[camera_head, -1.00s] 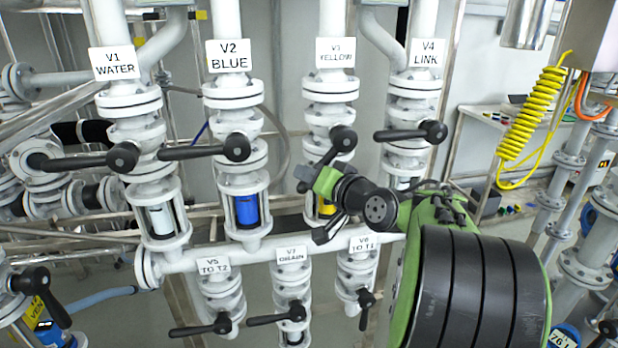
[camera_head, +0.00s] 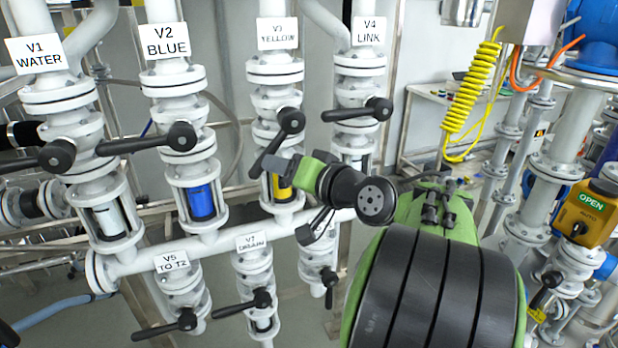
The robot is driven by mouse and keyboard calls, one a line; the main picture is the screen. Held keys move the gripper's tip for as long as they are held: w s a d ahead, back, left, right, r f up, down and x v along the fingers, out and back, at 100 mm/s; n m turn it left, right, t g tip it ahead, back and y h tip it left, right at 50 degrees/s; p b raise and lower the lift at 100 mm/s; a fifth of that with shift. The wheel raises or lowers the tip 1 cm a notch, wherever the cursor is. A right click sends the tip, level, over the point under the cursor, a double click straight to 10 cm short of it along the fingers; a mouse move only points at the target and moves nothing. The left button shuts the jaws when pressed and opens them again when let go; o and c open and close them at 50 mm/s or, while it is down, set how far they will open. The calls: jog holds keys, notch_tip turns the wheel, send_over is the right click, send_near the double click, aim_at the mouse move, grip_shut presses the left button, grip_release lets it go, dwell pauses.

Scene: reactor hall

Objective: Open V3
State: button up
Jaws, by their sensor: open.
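The white V3 YELLOW label (camera_head: 277,33) hangs on the third pipe. Below it, the black V3 lever (camera_head: 270,150) slants down and left from its knob; the levers of V1, V2 and V4 lie nearly level. The V3 sight glass (camera_head: 284,187) shows yellow and is partly covered by my gripper. My gripper (camera_head: 290,200) is open, with its fingers apart, in front of the V3 pipe and just below and right of the lever. One finger overlaps the area near the lever's lower end; I cannot tell whether it touches.
The V2 lever (camera_head: 150,142) is to the left and the V4 lever (camera_head: 360,110) to the right, both close by. The V7 lever (camera_head: 245,304) is below.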

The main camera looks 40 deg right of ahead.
jog(key=s+r, duration=0.1)
jog(key=s, duration=0.7)
jog(key=shift+r, duration=0.2)
